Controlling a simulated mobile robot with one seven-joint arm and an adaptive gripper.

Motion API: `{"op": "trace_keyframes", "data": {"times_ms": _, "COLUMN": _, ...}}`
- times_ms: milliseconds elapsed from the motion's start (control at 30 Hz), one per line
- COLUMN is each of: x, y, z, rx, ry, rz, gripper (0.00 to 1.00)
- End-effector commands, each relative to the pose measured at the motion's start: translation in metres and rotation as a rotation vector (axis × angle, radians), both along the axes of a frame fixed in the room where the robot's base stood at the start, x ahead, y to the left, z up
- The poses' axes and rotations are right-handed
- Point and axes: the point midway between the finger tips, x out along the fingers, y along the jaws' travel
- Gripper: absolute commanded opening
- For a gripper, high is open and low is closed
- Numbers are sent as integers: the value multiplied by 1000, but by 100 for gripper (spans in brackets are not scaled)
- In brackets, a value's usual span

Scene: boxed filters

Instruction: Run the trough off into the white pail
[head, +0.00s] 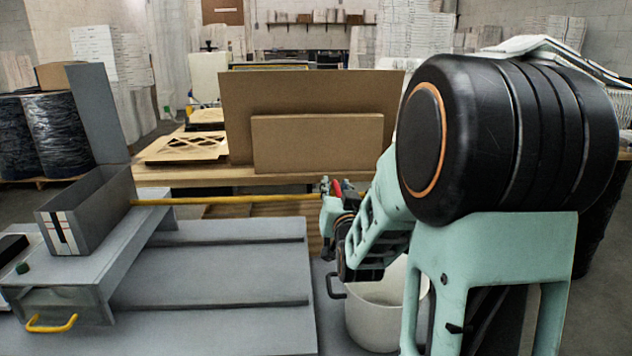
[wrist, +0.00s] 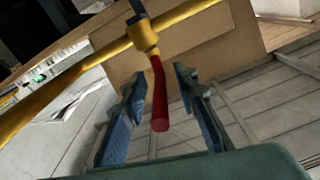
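The grey trough (head: 105,205) stands on a raised grey bench at the left in the head view; its contents are hidden. A yellow pipe (head: 235,200) runs right from it to a valve with a red lever (head: 337,188). In the wrist view the red lever (wrist: 159,95) points across the yellow pipe (wrist: 110,52), toward me. My gripper (head: 328,187) is at the pipe's right end. In the wrist view its blue fingers (wrist: 158,76) are apart, one either side of the lever, with gaps visible. The white pail (head: 372,318) stands below my arm, partly hidden by it.
A striped white gauge plate (head: 62,233) is on the trough's near end. A yellow handle (head: 51,325) sticks out below the bench front. Brown boards (head: 310,105) stand on a wooden table behind the pipe. The grey platform (head: 220,275) in front is clear.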

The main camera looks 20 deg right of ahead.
Motion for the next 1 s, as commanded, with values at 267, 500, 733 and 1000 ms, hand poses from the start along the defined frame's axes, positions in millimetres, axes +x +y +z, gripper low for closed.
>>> {"op": "trace_keyframes", "data": {"times_ms": 267, "x": 24, "y": -7, "z": 0, "rx": 0, "ry": 1, "rz": 0, "gripper": 27}}
{"op": "trace_keyframes", "data": {"times_ms": 500, "x": 26, "y": -7, "z": 0, "rx": 0, "ry": 0, "rz": 0, "gripper": 27}}
{"op": "trace_keyframes", "data": {"times_ms": 733, "x": 25, "y": -7, "z": 0, "rx": 0, "ry": 0, "rz": 0, "gripper": 9}}
{"op": "trace_keyframes", "data": {"times_ms": 1000, "x": 25, "y": -6, "z": 0, "rx": -1, "ry": 0, "rz": 2, "gripper": 0}}
